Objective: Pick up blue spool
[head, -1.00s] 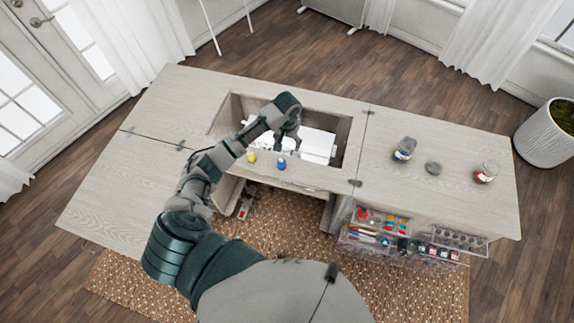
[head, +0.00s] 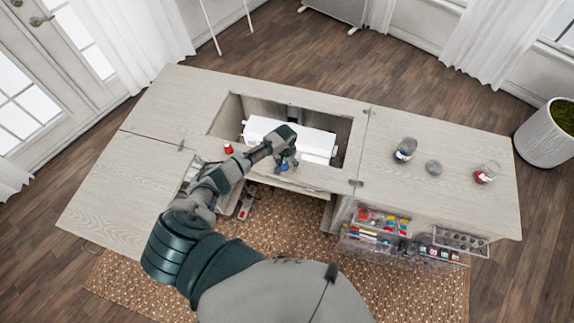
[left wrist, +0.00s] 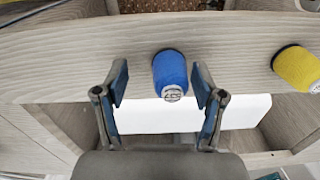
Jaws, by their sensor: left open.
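The blue spool (left wrist: 170,72) stands on the wooden front strip of the cabinet in the left wrist view. It sits between the two open fingers of my left gripper (left wrist: 160,90), nearer the right finger, and neither finger visibly touches it. In the head view a small part of the blue spool (head: 284,167) shows beneath my left gripper (head: 285,160), which hides the rest. My right gripper is not in view.
A yellow spool (left wrist: 297,68) stands to the right in the left wrist view. A red spool (head: 228,148) stands left of my gripper in the head view. A white sewing machine (head: 318,146) lies in the cabinet opening behind. Jars (head: 404,151) stand on the right top.

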